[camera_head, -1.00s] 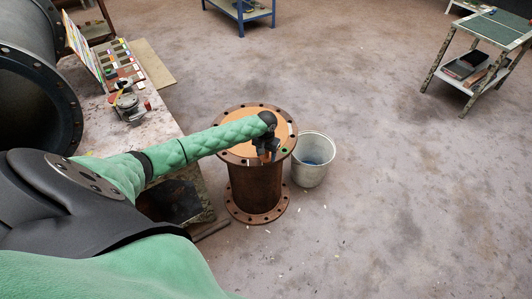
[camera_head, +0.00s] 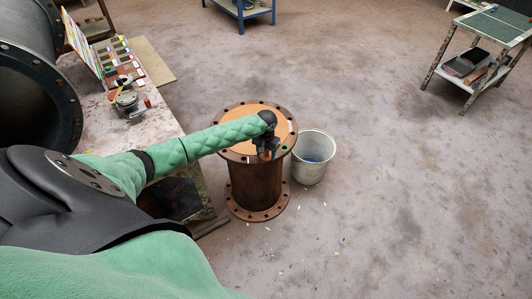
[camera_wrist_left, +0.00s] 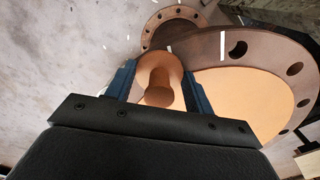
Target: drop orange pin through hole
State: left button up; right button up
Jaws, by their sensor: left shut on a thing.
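My left gripper (camera_head: 267,153) is shut on the orange pin (camera_wrist_left: 160,82), which sits between its two blue fingers in the left wrist view. The pin's rounded head faces the wrist camera; its far end is hidden. In the head view the gripper is over the near right part of the top flange of an upright rusty pipe (camera_head: 254,185). The flange rim (camera_wrist_left: 208,44) has a ring of bolt holes, and one dark hole (camera_wrist_left: 237,48) lies right of the pin. I cannot tell whether the pin is over a hole. My right gripper is not in view.
An orange disc (camera_wrist_left: 240,95) covers the pipe's top inside the flange. A metal bucket (camera_head: 313,165) stands close to the right of the pipe. A workbench (camera_head: 158,125) with tools is at the left. The floor at right is mostly clear.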

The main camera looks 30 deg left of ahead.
pick_arm(q)
jog(key=shift+f, duration=0.1)
jog(key=o, duration=1.1)
jog(key=shift+c, duration=0.2)
jog(key=shift+r+b, duration=0.35)
jog(key=shift+r, duration=0.45)
jog(key=shift+r+b, duration=0.65)
jog(key=shift+r, duration=2.45)
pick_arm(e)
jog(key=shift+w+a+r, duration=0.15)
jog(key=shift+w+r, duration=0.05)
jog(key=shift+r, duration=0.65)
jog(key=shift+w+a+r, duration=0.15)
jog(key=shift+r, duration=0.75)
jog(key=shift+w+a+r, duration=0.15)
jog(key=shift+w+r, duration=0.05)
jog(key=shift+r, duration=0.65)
